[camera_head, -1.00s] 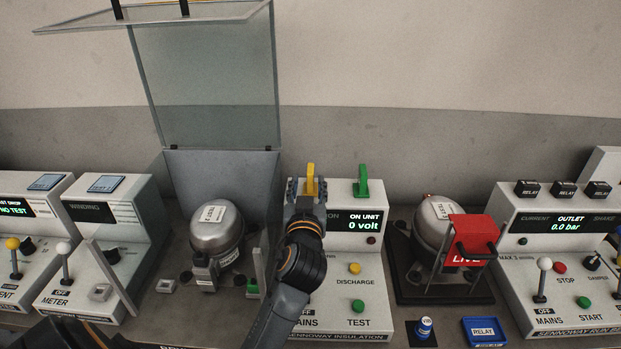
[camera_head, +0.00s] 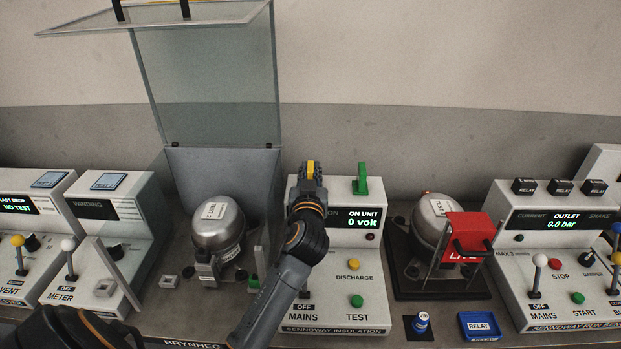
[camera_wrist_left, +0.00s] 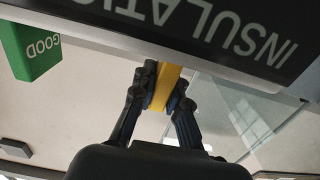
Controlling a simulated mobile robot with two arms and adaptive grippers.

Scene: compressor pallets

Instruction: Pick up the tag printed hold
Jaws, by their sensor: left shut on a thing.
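The yellow tag (camera_head: 310,171) is at the top of the insulation unit, left of the green tag (camera_head: 361,180). No print shows on its visible side. My left gripper (camera_head: 310,168) is shut on it, with the fingers hiding part of it. In the left wrist view the yellow tag (camera_wrist_left: 168,76) is between the two fingertips (camera_wrist_left: 165,88), its far end close to the dark band lettered INSULATION. I cannot tell whether the tag still touches the unit. The green tag in the wrist view (camera_wrist_left: 33,52) reads GOOD. My right gripper is not in view.
The insulation unit (camera_head: 346,286) stands between an open clear-lidded enclosure (camera_head: 208,90) holding a compressor (camera_head: 219,229) and a second compressor (camera_head: 432,222) with a red cover (camera_head: 469,232). A blue relay tray (camera_head: 480,326) lies at the front right. The wall behind is bare.

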